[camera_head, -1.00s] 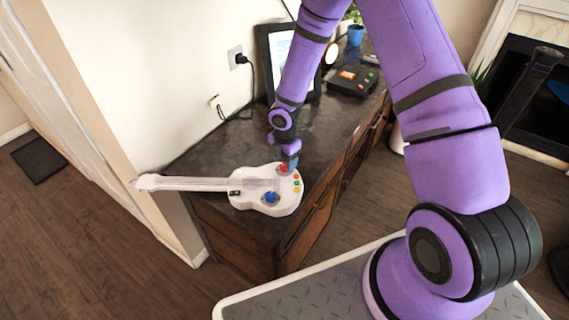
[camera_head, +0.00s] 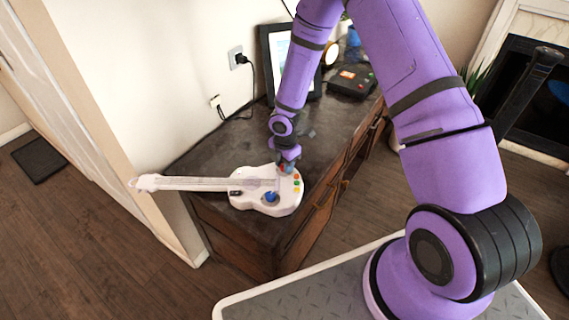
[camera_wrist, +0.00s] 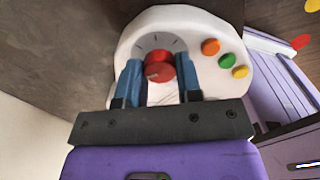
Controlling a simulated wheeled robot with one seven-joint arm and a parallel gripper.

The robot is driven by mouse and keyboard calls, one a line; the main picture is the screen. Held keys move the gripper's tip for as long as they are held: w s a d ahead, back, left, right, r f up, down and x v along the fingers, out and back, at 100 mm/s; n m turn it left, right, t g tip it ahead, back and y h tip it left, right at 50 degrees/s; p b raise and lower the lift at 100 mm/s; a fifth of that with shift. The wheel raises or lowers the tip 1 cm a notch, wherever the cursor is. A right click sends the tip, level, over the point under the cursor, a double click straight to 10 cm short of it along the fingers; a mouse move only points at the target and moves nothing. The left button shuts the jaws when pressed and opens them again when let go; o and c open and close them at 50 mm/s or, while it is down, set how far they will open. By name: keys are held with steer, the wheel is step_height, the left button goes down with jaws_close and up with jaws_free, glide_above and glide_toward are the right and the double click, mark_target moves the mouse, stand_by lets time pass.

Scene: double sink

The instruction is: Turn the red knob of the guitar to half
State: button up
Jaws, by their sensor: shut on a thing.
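The white toy guitar (camera_head: 270,202) lies on the dark cabinet top, its neck pointing left. Its red knob (camera_wrist: 158,68) sits between the two blue fingers of my gripper (camera_wrist: 159,62) in the wrist view, below a dial of dark tick marks. My gripper (camera_head: 288,165) is shut on the knob from above. In the head view the fingers cover most of the knob. The knob's exact pointer angle cannot be read. A blue knob (camera_head: 271,197) stands apart on the guitar body.
Orange (camera_wrist: 210,46), green (camera_wrist: 226,61) and yellow (camera_wrist: 240,72) buttons lie beside the red knob. A framed picture (camera_head: 268,60), a dark device (camera_head: 352,82) and a cable stand farther back. The cabinet top (camera_head: 225,145) is clear behind the guitar.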

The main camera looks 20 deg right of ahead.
steer(key=shift+m, duration=0.3)
steer(key=m, duration=0.4)
steer(key=shift+m, duration=0.3)
steer(key=m, duration=0.4)
steer(key=shift+m, duration=0.3)
steer(key=m, duration=0.9)
steer(key=shift+m, duration=0.4)
steer(key=o, duration=0.9)
steer(key=shift+o, duration=0.2)
